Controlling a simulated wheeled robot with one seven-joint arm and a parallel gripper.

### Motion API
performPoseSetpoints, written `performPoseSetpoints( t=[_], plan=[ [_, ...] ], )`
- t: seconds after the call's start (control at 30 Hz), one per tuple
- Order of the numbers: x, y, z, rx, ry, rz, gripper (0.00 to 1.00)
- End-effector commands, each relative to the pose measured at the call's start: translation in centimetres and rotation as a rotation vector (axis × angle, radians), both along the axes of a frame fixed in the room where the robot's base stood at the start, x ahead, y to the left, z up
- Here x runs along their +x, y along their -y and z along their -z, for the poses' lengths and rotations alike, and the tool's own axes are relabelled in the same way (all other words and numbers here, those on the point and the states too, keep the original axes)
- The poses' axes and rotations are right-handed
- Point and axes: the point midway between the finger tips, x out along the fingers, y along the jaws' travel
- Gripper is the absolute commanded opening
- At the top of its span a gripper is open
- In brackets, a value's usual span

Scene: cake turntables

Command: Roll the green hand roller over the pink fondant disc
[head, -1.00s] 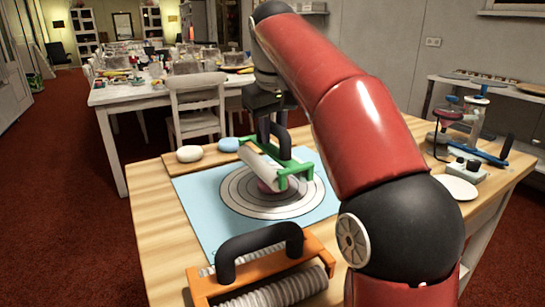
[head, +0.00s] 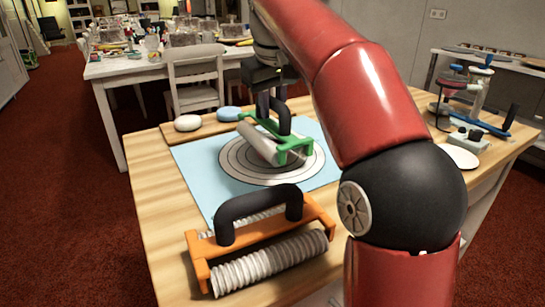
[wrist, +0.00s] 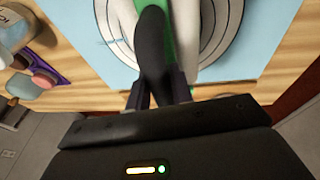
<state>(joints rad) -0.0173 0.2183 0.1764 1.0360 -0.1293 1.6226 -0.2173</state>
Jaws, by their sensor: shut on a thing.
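The green hand roller (head: 297,146) has a black arched handle (head: 284,117) and a white cylinder (head: 258,143). It sits over the middle of a ringed round base (head: 236,168) on a light blue mat (head: 200,182). In the wrist view, my fingers (wrist: 160,92) clasp the black handle, with the green frame (wrist: 166,25) and white cylinder showing beyond. The pink fondant disc is not visible now; the roller covers the centre of the rings. Whether the cylinder touches the disc cannot be told.
An orange roller (head: 322,216) with a ribbed cylinder stands at the table's near edge. A white lump (head: 187,123) and a blue lump (head: 229,114) lie on a board (head: 165,133) behind the mat. A white plate (head: 461,157) and an apparatus stand at right.

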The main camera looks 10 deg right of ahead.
Motion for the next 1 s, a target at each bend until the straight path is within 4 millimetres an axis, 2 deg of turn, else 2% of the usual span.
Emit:
performPoseSetpoints(
  t=[1.0],
  plan=[
    [0.2, 0.7, 1.1, -0.002, -0.013, 0.002, 0.00]
  ],
)
